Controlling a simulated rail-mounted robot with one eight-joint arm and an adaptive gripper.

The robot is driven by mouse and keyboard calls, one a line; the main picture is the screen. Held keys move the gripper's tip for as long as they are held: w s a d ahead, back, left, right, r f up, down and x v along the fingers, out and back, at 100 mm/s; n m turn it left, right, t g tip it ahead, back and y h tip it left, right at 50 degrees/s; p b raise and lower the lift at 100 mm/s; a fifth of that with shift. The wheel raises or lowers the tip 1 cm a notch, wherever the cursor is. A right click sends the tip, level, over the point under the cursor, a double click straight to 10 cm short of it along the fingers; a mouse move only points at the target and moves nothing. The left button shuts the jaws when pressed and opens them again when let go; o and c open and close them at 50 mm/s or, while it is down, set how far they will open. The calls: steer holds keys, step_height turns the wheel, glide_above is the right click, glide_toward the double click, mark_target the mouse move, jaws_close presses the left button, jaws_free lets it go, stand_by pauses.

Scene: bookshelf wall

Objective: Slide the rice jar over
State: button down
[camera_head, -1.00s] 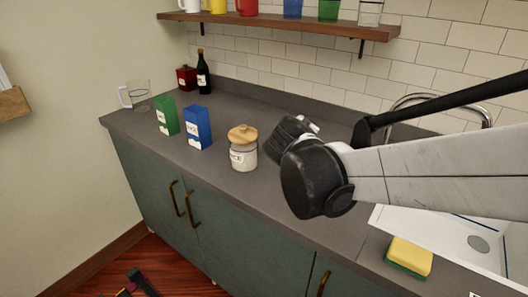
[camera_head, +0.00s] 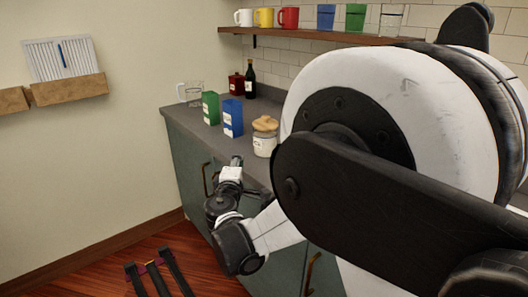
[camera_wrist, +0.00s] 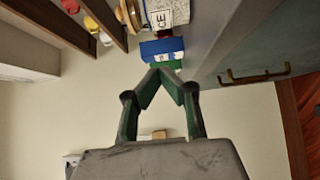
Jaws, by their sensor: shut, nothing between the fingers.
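The rice jar (camera_head: 264,146) is clear with a pale filling, a white label and a round wooden lid. It stands upright on the grey counter, right of a blue box (camera_head: 232,118). In the wrist view the jar (camera_wrist: 140,14) is cut off at the top edge, its label partly readable. My gripper (camera_head: 236,161) is at the counter's front edge, left of and nearer than the jar. Its fingertips (camera_wrist: 167,71) meet, with nothing between them. The gripper looks apart from the jar.
A green box (camera_head: 211,107) stands left of the blue box. A glass mug (camera_head: 193,94), a red canister (camera_head: 236,84) and a dark bottle (camera_head: 250,80) are farther back. A shelf (camera_head: 300,37) with cups hangs above. My arm hides the counter's right side.

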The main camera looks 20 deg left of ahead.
steer(key=b+x, duration=0.1)
steer(key=x, duration=0.9)
steer(key=shift+w+d, duration=0.8)
steer(key=shift+w, duration=0.2)
steer(key=shift+w+d+b, duration=0.3)
steer(key=shift+w+d, duration=0.05)
steer(key=shift+w, duration=0.25)
steer(key=shift+w, duration=0.1)
